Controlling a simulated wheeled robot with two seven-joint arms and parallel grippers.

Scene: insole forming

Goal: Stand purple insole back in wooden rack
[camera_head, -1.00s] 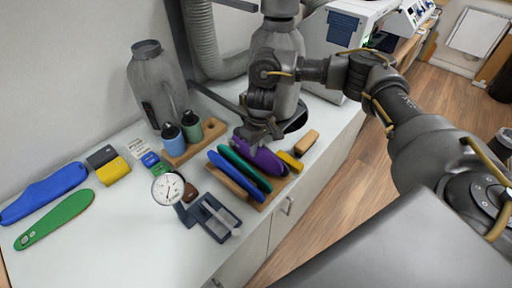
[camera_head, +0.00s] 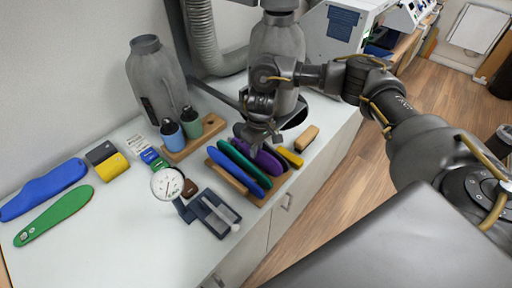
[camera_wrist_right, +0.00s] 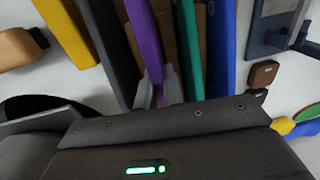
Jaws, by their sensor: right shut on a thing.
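The purple insole (camera_head: 268,161) stands on edge in line with the other insoles at the wooden rack (camera_head: 230,178), beside the green one (camera_head: 245,165). My right gripper (camera_head: 257,141) is above it. In the right wrist view the fingers of the right gripper (camera_wrist_right: 158,88) are shut on the purple insole (camera_wrist_right: 143,42), and brown wood of the rack (camera_wrist_right: 168,22) shows beside it. A dark insole (camera_wrist_right: 108,45) is on its other side. Whether the insole's lower edge rests on the rack is hidden. My left gripper is not in view.
A blue insole (camera_head: 226,171) and a yellow insole (camera_head: 291,157) stand at the rack's two sides. A wooden-backed brush (camera_head: 307,138), a dial gauge (camera_head: 168,184) and a bottle holder (camera_head: 207,136) are close by.

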